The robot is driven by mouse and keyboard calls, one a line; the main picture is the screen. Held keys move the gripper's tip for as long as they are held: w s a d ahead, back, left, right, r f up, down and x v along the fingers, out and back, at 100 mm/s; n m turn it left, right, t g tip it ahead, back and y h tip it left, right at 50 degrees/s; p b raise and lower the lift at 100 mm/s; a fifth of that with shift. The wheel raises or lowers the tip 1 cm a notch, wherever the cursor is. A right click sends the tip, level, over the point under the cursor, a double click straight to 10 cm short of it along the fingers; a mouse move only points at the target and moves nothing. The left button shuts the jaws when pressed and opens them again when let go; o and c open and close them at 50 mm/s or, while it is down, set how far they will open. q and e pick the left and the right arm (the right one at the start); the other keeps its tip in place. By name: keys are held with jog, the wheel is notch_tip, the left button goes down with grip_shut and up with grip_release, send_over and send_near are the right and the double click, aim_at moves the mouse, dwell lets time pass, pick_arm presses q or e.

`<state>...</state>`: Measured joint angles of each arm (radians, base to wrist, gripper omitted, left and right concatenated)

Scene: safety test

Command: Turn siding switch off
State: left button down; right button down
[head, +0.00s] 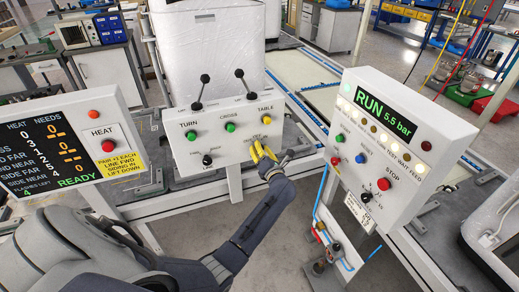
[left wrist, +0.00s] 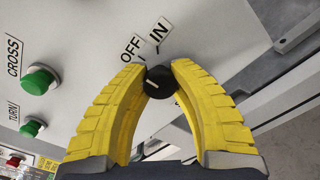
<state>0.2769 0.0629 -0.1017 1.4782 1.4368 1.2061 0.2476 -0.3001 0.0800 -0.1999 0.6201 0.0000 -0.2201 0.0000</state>
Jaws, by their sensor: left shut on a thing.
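The siding switch is a small black rotary knob (left wrist: 160,82) on the white panel, with OFF and IN labels beside it in the left wrist view. A short white mark shows on its face; I cannot tell exactly which label it matches. My left gripper (head: 263,152) has yellow fingers and is at the lower right of the middle control panel (head: 222,150). In the left wrist view its fingertips (left wrist: 160,75) are shut on the knob from both sides. In the head view the gripper hides most of the knob. My right gripper is not in view.
The middle panel also has green buttons TURN (head: 191,136) and CROSS (head: 230,127), another black knob (head: 207,159) and two levers (head: 202,85). A readout panel (head: 50,150) with a red HEAT button stands left. A RUN panel (head: 400,145) with a red STOP button (head: 383,184) stands right.

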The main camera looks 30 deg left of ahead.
pick_arm(q)
jog(key=c, duration=1)
grip_release()
jog(key=shift+o, duration=0.2)
jog(key=v, duration=1.2)
